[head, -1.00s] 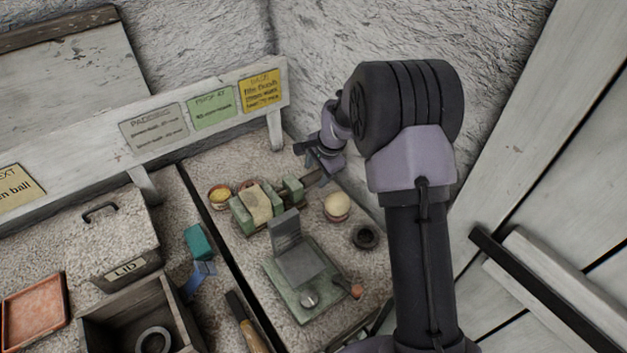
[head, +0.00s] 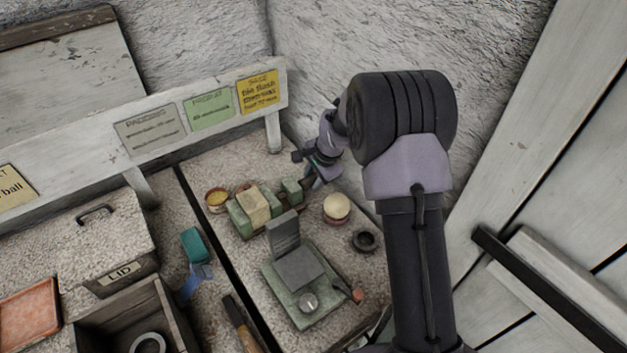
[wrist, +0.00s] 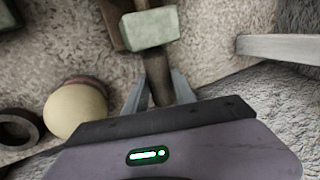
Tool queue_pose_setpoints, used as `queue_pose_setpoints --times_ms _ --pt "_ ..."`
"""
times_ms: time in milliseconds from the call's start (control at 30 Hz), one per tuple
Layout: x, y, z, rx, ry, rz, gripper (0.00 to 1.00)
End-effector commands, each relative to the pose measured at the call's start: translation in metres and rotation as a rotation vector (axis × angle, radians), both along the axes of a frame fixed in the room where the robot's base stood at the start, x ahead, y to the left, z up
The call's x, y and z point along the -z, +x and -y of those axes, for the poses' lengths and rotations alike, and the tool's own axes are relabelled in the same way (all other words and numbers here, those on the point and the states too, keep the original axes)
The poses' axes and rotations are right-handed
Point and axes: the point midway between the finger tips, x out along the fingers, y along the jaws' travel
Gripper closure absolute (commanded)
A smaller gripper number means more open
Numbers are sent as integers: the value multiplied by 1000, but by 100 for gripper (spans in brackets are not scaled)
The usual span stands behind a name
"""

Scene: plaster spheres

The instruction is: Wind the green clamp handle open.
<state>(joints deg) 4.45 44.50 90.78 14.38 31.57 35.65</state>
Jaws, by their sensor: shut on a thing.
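The green clamp (head: 243,221) stands on the speckled bench, with a pale tan block (head: 254,207) between its jaws. Its green end block (head: 291,191) also shows at the top of the wrist view (wrist: 152,28). A brownish handle bar (wrist: 158,75) runs from that end block toward my gripper (wrist: 158,92). The two grey fingers stand on either side of the bar and are shut on it. In the head view my gripper (head: 314,181) is at the right end of the clamp and hides most of the bar.
A cream ball in a cup (head: 337,207) and a dark ring (head: 365,240) lie close to the right of the clamp. A yellow-filled pot (head: 217,199) is at its left. A green-based device with a grey plate (head: 298,268) stands in front. A signed white rail (head: 150,140) runs behind.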

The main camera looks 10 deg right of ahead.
Motion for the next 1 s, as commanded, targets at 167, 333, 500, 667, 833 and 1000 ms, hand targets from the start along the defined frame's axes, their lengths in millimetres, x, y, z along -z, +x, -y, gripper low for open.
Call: queue_pose_setpoints --times_ms 167,333,500,667,833,1000 --pt "14 0 1 1 39 97 100" --pt "11 -2 0 0 80 190 100" --pt "5 -3 1 1 93 234 100" --pt "3 -3 1 2 94 236 100" --pt "3 -3 1 0 95 236 59" --pt "3 -3 1 2 94 235 46"
